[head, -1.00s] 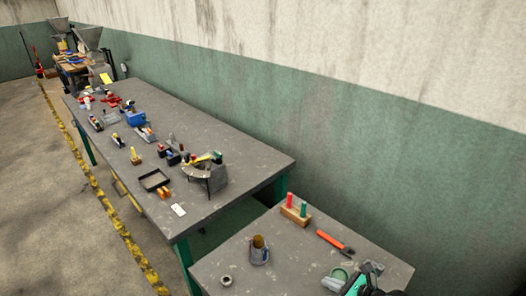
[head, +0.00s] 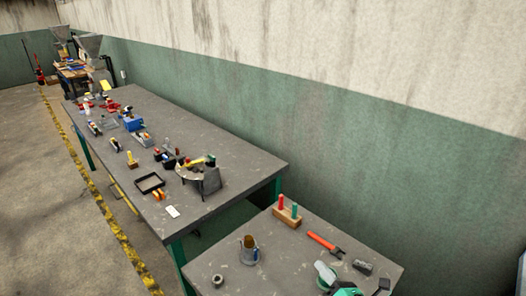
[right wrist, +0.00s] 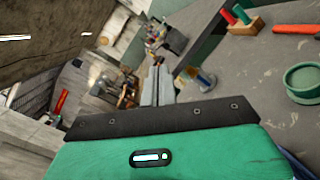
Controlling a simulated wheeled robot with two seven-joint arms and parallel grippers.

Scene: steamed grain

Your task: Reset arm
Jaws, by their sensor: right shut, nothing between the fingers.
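My right gripper (head: 348,291) shows only partly at the bottom edge of the head view, as a green and dark shape over the near table (head: 222,262). In the right wrist view its two grey fingers (right wrist: 156,86) are together and empty, beyond its green housing. A green round container (right wrist: 303,82) lies to the right of the fingers in that view, apart from them. My left gripper is not in view.
The near table holds a mug (head: 249,250), a nut (head: 217,280), a wooden block (head: 287,214) with red and green pegs, an orange-handled tool (head: 325,242) and a dark block (head: 362,266). A long table (head: 225,150) with several tools stands beyond.

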